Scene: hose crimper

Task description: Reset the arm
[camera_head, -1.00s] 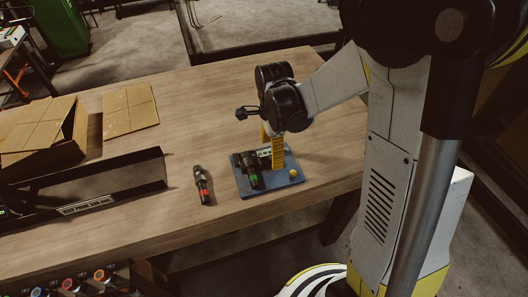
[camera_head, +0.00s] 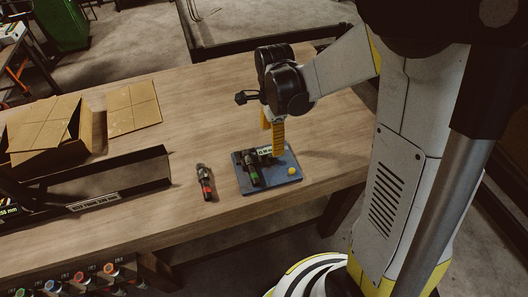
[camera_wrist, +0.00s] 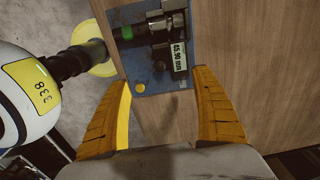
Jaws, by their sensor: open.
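My gripper (camera_head: 272,138) has yellow fingers and hangs over the back edge of a small blue plate (camera_head: 286,183) on the wooden table. In the wrist view my gripper (camera_wrist: 165,100) is open, its two fingers wide apart with nothing between them but table top. The blue plate (camera_wrist: 190,81) lies just beyond the fingertips and carries a dark fitting with a green band (camera_head: 252,172) and a label. In the wrist view the fitting with the green band (camera_wrist: 146,29) sits beside a label reading about "45.90 mm" (camera_wrist: 178,55).
A dark fitting with a red band (camera_head: 205,183) lies left of the plate. A dark metal frame (camera_head: 130,180) and an open cardboard box (camera_head: 45,130) stand further left.

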